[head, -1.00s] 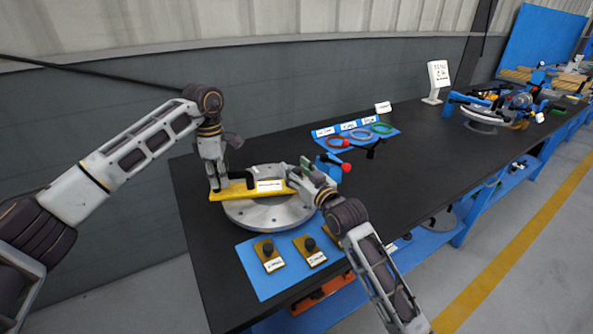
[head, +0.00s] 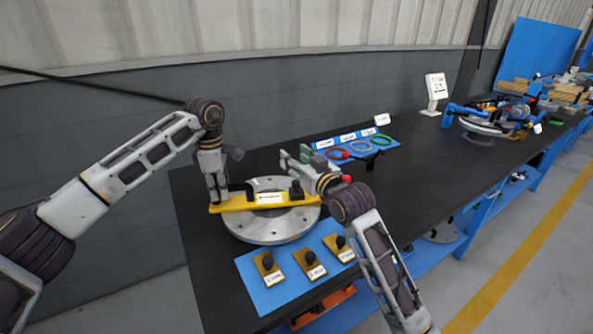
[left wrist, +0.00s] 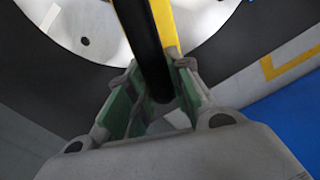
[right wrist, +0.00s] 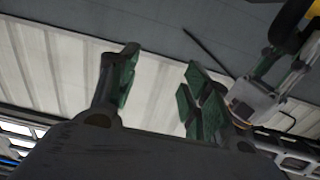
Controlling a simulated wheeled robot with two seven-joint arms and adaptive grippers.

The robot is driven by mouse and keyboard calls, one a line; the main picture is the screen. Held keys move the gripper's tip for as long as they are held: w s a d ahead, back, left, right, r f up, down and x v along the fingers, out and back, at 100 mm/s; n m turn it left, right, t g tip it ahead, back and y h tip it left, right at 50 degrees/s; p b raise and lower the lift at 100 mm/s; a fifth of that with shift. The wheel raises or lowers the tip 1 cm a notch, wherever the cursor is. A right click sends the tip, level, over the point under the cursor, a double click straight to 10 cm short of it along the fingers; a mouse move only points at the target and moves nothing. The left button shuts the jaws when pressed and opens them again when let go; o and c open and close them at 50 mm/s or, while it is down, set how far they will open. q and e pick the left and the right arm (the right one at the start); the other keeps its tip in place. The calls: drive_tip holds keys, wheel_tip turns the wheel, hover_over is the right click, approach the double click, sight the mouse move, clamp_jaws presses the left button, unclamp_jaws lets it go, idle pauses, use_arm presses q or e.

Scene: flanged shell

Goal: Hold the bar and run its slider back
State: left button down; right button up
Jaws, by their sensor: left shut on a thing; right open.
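The yellow bar (head: 235,206) lies across the round grey metal disc (head: 270,233) on the dark table. It has a white label, a black handle towards its left end, and a dark slider block (head: 296,191) near its right end. My left gripper (head: 217,197) is shut on the bar's black handle; in the left wrist view the green-padded fingers stand on both sides of the black handle (left wrist: 145,45). My right gripper (head: 296,159) is open and empty, above and behind the slider. The right wrist view shows its fingers (right wrist: 160,72) apart with nothing between them.
A blue mat (head: 262,297) with several black-knobbed yellow blocks lies in front of the disc. Red, blue and green rings (head: 360,146) lie on a blue board behind. A white sign (head: 436,88) stands farther back.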

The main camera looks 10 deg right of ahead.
drive_tip(key=shift+r, duration=1)
use_arm(q)
drive_tip(key=c, duration=1.2)
unclamp_jaws()
drive_tip(key=shift+r, duration=0.1)
wheel_tip(320, 180, up, 12)
wheel_tip(320, 180, up, 21)
drive_tip(key=p, duration=2.1)
use_arm(e)
wheel_tip(320, 180, up, 21)
use_arm(q)
drive_tip(key=shift+r+p, duration=0.4)
drive_tip(key=shift+p, duration=0.15)
use_arm(e)
drive_tip(key=shift+r, duration=0.45)
